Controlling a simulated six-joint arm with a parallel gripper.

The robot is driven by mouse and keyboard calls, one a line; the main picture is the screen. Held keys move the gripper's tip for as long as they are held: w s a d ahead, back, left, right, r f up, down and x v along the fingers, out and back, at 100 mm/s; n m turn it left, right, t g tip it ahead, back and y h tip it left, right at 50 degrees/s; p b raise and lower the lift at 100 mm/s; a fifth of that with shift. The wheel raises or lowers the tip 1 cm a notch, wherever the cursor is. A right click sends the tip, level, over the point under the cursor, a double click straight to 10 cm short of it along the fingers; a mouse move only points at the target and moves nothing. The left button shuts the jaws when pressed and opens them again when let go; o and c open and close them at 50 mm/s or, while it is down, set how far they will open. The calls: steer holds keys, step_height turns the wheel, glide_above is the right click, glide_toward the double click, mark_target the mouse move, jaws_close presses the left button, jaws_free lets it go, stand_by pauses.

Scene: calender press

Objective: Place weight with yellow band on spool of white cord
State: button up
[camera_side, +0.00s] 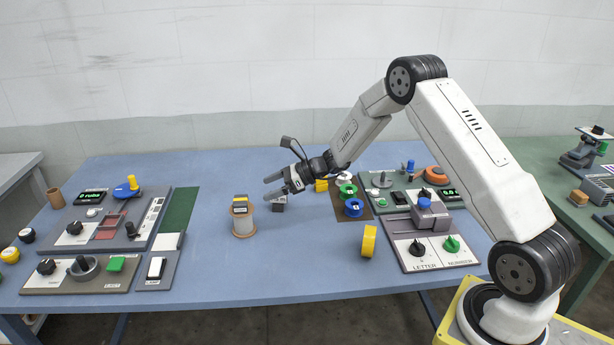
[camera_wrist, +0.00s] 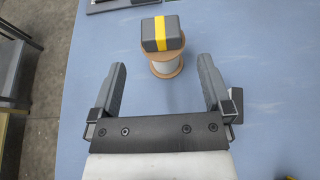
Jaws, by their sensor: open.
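The weight with the yellow band (camera_side: 240,203) is a dark grey block with a yellow stripe. It rests on top of the spool of white cord (camera_side: 243,226), which stands upright on the blue table. In the wrist view the weight (camera_wrist: 147,36) covers much of the top flange of the spool (camera_wrist: 166,66). My gripper (camera_side: 268,188) is open and empty, to the right of the weight and apart from it. In the wrist view the weight lies beyond the open fingers (camera_wrist: 162,66), roughly centred between them.
Another grey block (camera_side: 280,206) stands just below my gripper, partly hidden by the right finger in the wrist view (camera_wrist: 237,102). Control panels (camera_side: 92,272) lie left. The table's front middle is clear.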

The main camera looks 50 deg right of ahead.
steer(key=shift+v, duration=1.45)
steer(key=s+a+r+n+g+h, duration=0.1)
steer(key=s+a+n+g+h, duration=0.2)
steer(key=s+n, duration=1)
steer(key=s+a+r+n+g+h, duration=0.1)
steer(key=s+a+n+g+h, duration=0.2)
steer(key=s+n, duration=1.1)
steer(key=a+h, duration=0.3)
steer(key=shift+a+g, duration=0.35)
steer(key=shift+g, duration=0.05)
